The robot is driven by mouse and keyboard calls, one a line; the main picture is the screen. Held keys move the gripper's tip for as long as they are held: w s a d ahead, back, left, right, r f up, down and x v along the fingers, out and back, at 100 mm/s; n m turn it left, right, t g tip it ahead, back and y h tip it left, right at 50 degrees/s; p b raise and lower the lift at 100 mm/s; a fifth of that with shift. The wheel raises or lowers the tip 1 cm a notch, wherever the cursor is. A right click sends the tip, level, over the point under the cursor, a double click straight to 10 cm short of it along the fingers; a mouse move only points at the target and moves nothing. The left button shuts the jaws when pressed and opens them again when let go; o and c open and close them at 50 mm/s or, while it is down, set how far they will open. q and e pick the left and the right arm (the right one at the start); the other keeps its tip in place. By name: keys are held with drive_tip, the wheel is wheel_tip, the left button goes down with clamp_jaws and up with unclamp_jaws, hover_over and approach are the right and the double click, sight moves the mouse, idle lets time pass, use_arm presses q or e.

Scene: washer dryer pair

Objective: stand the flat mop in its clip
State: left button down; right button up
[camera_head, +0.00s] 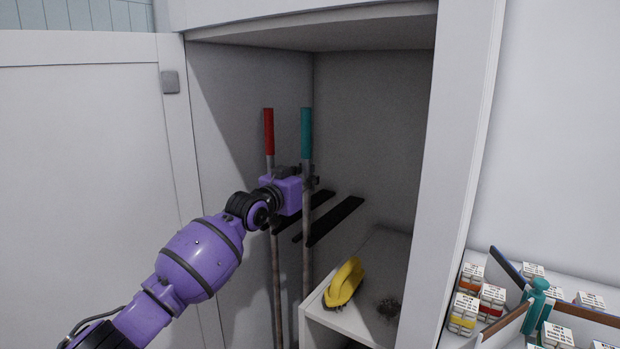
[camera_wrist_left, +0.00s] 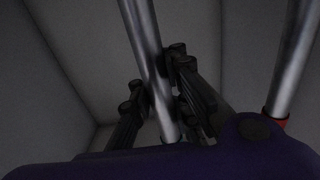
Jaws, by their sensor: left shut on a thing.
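A pole with a teal grip (camera_head: 306,133) stands nearly upright inside the tall cabinet; its lower end is hidden, so I cannot tell if it is the flat mop. A pole with a red grip (camera_head: 268,131) stands just left of it. My left gripper (camera_head: 312,179) is shut on the teal-gripped pole, below its grip. In the left wrist view the grey shaft (camera_wrist_left: 150,60) runs between the dark fingers (camera_wrist_left: 160,103). The red-gripped pole (camera_wrist_left: 294,60) is apart, at the right. Two dark bars (camera_head: 336,220) show behind the poles; I cannot make out a clip. My right gripper is out of view.
The cabinet's right frame (camera_head: 463,150) is close by. Its door (camera_head: 85,180) stands at left. Small boxes (camera_head: 491,302) fill a surface at right.

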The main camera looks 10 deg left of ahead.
use_arm(q)
drive_tip(key=shift+f, duration=0.15)
drive_tip(key=c, duration=1.7)
unclamp_jaws()
drive_tip(key=shift+o, duration=0.6)
drive_tip(key=shift+f, duration=0.1)
drive_tip(key=v, duration=1.2)
